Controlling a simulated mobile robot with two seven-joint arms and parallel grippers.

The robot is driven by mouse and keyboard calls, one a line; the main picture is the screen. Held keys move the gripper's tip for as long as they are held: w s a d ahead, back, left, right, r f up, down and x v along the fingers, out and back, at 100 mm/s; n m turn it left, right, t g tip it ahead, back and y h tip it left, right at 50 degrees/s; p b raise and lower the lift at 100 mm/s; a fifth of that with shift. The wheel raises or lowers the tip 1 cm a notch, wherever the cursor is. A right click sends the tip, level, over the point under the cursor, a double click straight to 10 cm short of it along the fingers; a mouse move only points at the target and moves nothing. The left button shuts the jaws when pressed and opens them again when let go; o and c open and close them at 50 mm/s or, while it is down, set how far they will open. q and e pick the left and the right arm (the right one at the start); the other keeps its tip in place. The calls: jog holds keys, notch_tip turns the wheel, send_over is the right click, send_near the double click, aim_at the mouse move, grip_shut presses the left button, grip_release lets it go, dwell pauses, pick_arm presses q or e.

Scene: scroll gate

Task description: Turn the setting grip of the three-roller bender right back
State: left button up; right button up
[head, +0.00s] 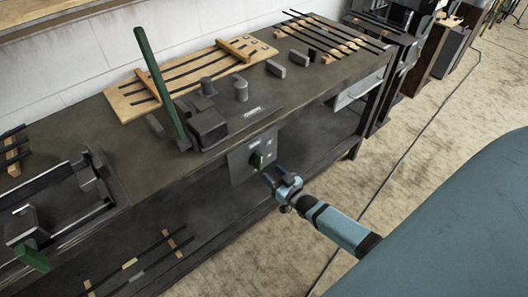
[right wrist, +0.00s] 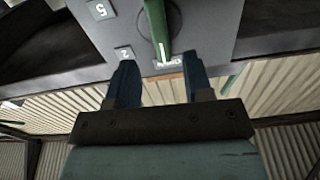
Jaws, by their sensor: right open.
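The three-roller bender (head: 208,122) stands on the dark workbench, with a long green lever (head: 158,80) rising from it. Its setting grip (head: 257,160) is a green bar on a grey plate (head: 240,170) at the bench front. In the right wrist view the grip (right wrist: 157,28) has a white line and its lower end lies over a small label (right wrist: 168,62). My right gripper (head: 276,178) is open, just in front of the grip. Its two fingertips (right wrist: 162,74) flank the grip's lower end in the picture; no contact is visible. My left gripper is not in view.
Labels marked 5 (right wrist: 100,9) and 2 (right wrist: 124,53) sit on the plate. A wooden board (head: 130,103) and racks of dark rods (head: 330,38) lie on the bench. Another machine with a green handle (head: 32,258) is at left. The floor (head: 430,130) right of the bench is mostly free.

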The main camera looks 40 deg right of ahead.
jog(key=s, duration=0.6)
jog(key=shift+s+d, duration=0.25)
jog(key=shift+s, duration=0.15)
pick_arm(q)
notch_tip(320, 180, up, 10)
jog(key=p, duration=1)
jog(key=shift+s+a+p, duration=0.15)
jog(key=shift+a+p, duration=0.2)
jog(key=shift+p, duration=0.05)
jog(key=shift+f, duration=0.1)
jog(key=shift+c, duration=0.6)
pick_arm(e)
jog(key=s+a+r+n+g+y, duration=0.1)
jog(key=s+a+r+g, duration=0.2)
jog(key=s+a+r, duration=0.3)
jog(key=s+a+r+n+g+y, duration=0.1)
jog(key=s+a+r+g, duration=0.3)
jog(key=s+a+r, duration=0.3)
jog(key=a, duration=0.5)
jog(key=shift+s+r+n, duration=0.15)
jog(key=shift+r+n, duration=0.1)
jog(key=shift+n, duration=0.05)
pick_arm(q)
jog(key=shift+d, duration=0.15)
